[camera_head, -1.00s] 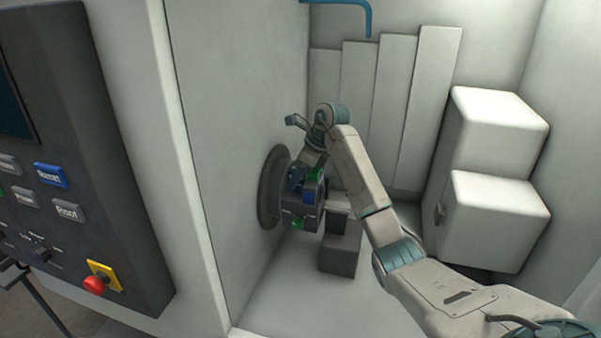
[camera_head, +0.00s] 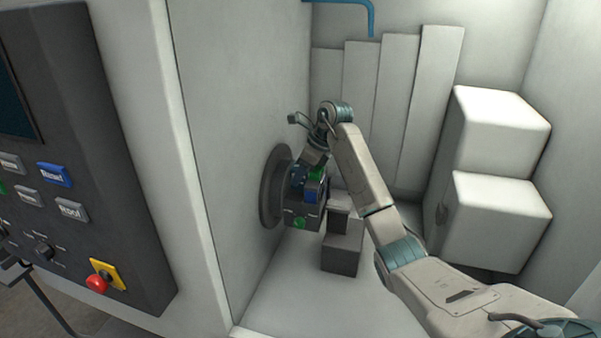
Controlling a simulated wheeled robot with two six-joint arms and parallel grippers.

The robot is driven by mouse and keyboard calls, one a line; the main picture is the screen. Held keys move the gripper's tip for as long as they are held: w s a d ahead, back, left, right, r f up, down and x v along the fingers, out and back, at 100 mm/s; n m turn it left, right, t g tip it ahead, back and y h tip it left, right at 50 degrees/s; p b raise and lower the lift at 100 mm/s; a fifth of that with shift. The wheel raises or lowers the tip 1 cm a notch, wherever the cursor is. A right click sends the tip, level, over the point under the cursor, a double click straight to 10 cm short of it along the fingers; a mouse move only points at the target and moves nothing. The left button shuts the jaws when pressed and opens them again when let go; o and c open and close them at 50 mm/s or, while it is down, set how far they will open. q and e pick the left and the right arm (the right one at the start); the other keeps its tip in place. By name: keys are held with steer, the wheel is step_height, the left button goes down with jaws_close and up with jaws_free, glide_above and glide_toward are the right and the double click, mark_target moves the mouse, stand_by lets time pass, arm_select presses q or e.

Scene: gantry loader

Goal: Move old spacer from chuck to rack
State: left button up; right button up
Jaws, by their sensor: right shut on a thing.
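The chuck (camera_head: 272,188) is a dark round disc on the left inner wall of the machine, with a dark jaw block (camera_head: 303,212) in front bearing green and blue parts. My right arm reaches in from the lower right, its wrist bent down at the chuck. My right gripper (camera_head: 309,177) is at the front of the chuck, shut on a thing. What it grips is small and mostly hidden by the gripper and jaw parts, so I cannot make out the old spacer's outline. No rack can be made out.
A dark grey block (camera_head: 342,256) stands just right of the chuck, below my forearm. White box housings (camera_head: 497,222) stand at the right, and pale stepped panels (camera_head: 398,110) line the back. The control panel (camera_head: 95,150) with its red button is at the left, outside the enclosure.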

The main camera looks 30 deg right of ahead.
steer(key=shift+r, duration=0.15)
steer(key=shift+r+p, duration=2.2)
steer(key=shift+r, duration=1.05)
